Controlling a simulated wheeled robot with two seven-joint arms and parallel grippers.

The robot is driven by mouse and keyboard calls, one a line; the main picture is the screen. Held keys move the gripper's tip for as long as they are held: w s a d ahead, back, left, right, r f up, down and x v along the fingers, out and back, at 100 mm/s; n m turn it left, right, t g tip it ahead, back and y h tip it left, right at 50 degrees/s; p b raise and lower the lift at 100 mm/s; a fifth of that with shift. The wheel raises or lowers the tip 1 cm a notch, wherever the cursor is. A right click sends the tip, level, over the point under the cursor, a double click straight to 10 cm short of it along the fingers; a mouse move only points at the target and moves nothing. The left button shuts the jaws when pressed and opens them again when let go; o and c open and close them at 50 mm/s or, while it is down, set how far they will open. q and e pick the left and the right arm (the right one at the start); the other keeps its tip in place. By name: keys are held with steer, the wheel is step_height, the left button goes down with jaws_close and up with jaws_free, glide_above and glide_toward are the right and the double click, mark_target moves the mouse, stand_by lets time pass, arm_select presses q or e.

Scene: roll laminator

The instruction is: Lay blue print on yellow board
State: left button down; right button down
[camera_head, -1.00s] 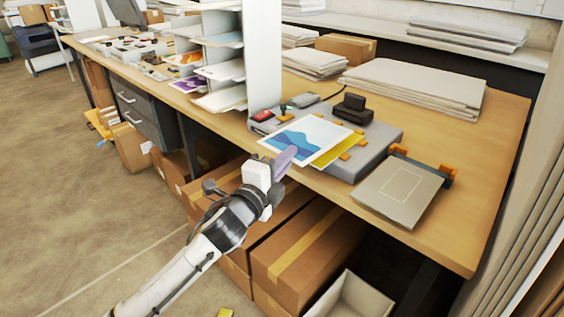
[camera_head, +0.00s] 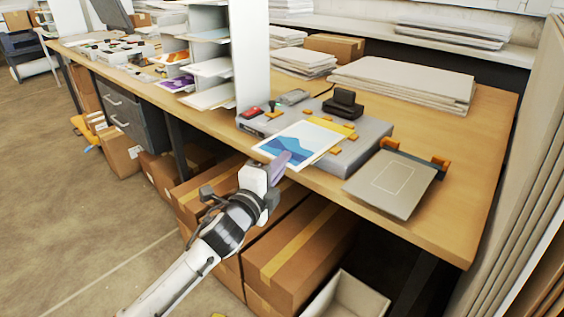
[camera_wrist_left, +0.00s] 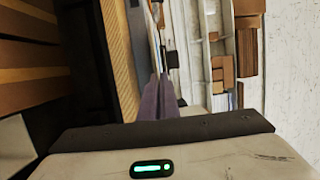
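The blue print (camera_head: 287,143), a white sheet with a blue wave picture, is held over the front left part of the grey laminator bed. My left gripper (camera_head: 282,160) is at its front edge, with its fingers close together and apparently pinching that edge. The fingers also show close together in the left wrist view (camera_wrist_left: 160,97). The yellow board (camera_head: 336,127) lies under the print, mostly hidden, with a strip showing behind the print's far edge. I cannot tell whether print and board touch. My right gripper is not in view.
The grey laminator (camera_head: 365,142) carries orange tabs and a black block (camera_head: 343,102). A grey plate (camera_head: 392,183) lies to its right. White shelves (camera_head: 212,68) stand to the left. A pale stack (camera_head: 405,84) lies behind. Cardboard boxes (camera_head: 300,252) sit under the table.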

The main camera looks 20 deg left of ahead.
arm_select(q)
steer(key=shift+f, duration=0.1)
stand_by(0.7)
steer(key=c, duration=1.9)
jaws_free()
steer(key=shift+c, duration=0.2)
steer(key=s, duration=1)
steer(key=shift+s+a, duration=0.2)
steer(key=shift+a, duration=0.15)
steer(key=s+d+f+n+g, duration=0.15)
steer(key=s+f+n, duration=0.25)
steer(key=f, duration=0.5)
steer(key=s+d+f+n+g, duration=0.1)
steer(key=s+f+n+g, duration=0.2)
steer(key=f, duration=0.5)
steer(key=s+d+f+n+g, duration=0.2)
steer(key=s+f+n, duration=0.3)
steer(key=s+f, duration=0.3)
steer(key=s+d+f+n+g+h, duration=0.1)
steer(key=s+d+f+n+g, duration=0.1)
steer(key=s+f, duration=0.6)
steer(key=s+n+g, duration=0.1)
steer(key=n, duration=0.1)
steer(key=shift+n, duration=0.4)
